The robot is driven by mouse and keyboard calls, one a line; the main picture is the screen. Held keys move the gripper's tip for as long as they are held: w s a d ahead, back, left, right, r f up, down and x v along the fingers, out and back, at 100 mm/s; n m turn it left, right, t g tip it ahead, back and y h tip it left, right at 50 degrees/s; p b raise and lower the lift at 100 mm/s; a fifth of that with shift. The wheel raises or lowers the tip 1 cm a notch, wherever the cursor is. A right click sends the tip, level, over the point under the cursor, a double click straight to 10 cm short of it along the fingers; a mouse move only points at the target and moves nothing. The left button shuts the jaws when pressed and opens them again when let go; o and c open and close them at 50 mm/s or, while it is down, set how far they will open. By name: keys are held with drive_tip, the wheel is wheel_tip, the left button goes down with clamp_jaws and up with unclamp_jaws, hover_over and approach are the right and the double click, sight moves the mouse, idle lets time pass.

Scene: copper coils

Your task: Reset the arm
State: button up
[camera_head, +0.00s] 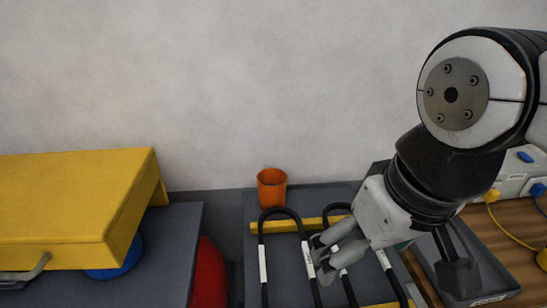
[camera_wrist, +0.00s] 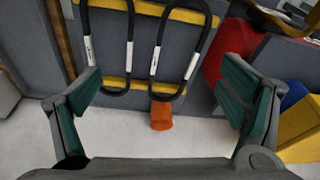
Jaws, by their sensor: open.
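My gripper (camera_head: 328,261) is at the right in the head view, over a dark grey panel with black looped cables. In the wrist view, my gripper (camera_wrist: 160,95) shows its two green-padded fingers wide apart with nothing between them. Two black cable loops (camera_wrist: 205,40) with white labels lie across yellow bars (camera_wrist: 130,88) on the panel beyond the fingers. In the head view, part of the right loop (camera_head: 337,208) is hidden behind my gripper. My arm reaches in from the upper right.
An orange cup (camera_head: 272,188) stands at the panel's back edge by the wall. A yellow box-like cover (camera_head: 75,205) and a red object (camera_head: 209,275) are to the left. A dark tray (camera_head: 480,275) and white sockets with a yellow cable (camera_head: 516,232) are at the right.

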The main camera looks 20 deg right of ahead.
drive_tip(key=shift+s, duration=0.15)
wheel_tip(320, 180, up, 6)
drive_tip(key=t+p, duration=0.1)
drive_tip(key=p, duration=0.4)
drive_tip(key=shift+r, duration=0.15)
idle(0.7)
